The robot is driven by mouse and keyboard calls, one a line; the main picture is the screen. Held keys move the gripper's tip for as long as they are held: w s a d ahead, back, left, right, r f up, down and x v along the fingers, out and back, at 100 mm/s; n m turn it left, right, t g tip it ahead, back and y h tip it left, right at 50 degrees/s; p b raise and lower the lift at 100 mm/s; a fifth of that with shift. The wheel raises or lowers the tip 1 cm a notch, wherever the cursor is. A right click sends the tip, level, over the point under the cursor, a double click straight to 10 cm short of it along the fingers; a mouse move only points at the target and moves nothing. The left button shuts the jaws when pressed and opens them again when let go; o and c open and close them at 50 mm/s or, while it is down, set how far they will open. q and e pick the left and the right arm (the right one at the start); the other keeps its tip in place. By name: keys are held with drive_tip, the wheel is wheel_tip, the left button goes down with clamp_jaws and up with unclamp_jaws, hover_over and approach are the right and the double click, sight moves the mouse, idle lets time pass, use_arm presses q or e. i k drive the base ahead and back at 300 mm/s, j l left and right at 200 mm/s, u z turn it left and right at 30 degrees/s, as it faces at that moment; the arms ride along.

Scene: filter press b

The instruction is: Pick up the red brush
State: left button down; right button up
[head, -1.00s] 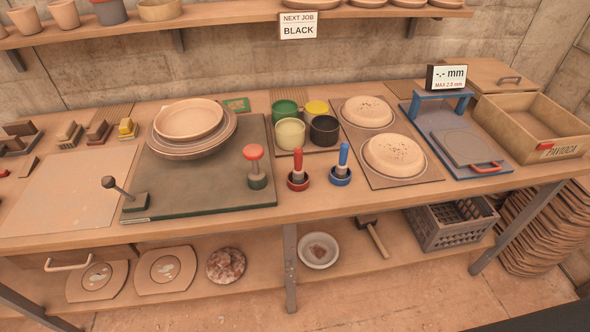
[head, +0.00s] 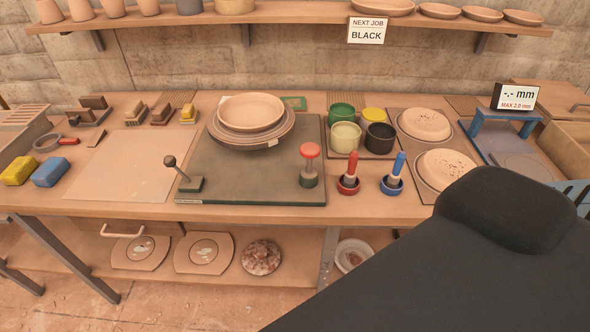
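The red brush (head: 352,169) stands upright in a small dark red holder (head: 348,185) near the front edge of the workbench. A blue brush (head: 397,166) stands in a blue holder just to its right. A red-knobbed green post (head: 309,164) is just to its left, on the dark green board. Neither of my grippers shows in the head view. A dark arm part of mine covers the lower right, apart from the red brush in the picture.
Green, cream, yellow and black cups (head: 345,136) stand behind the brushes. Stacked bowls (head: 252,113) sit on the dark green board (head: 250,187). A lever (head: 183,174) stands at the board's front left. Speckled discs (head: 423,124) lie to the right.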

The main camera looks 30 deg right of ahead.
sight(349, 176)
drive_tip(key=l+u, duration=0.1)
drive_tip(key=u, duration=0.4)
drive_tip(key=k+l, duration=1)
drive_tip(key=l, duration=0.2)
